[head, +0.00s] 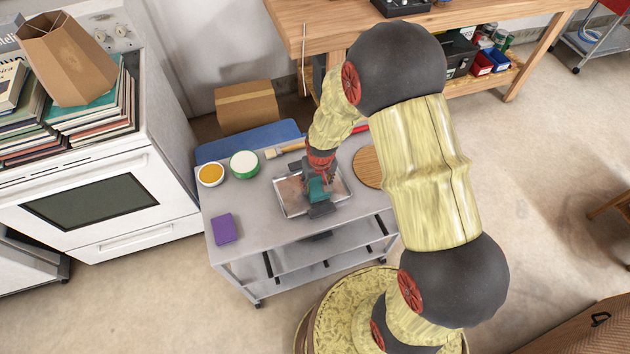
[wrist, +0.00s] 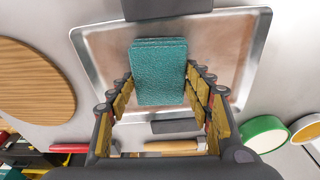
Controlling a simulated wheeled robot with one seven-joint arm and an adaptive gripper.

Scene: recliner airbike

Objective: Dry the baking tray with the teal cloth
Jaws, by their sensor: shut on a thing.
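The baking tray (head: 283,203) is a shallow rectangular metal pan on the grey cart top, with a patchy brownish inside. It fills the upper middle of the wrist view (wrist: 247,50). The teal cloth (wrist: 158,70) is a folded, block-like pad with a rough surface. It also shows in the head view (head: 317,188), over the tray. My gripper (wrist: 166,84) is shut on the cloth, with fingers on its left and right sides. I cannot tell whether the cloth touches the tray floor. My gripper hides part of the tray in the head view.
A purple block (head: 224,229), a yellow-filled bowl (head: 210,174), a green bowl (head: 244,164) and a brush (head: 285,150) stand left of and behind the tray. A round wooden board (head: 367,167) lies to its right.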

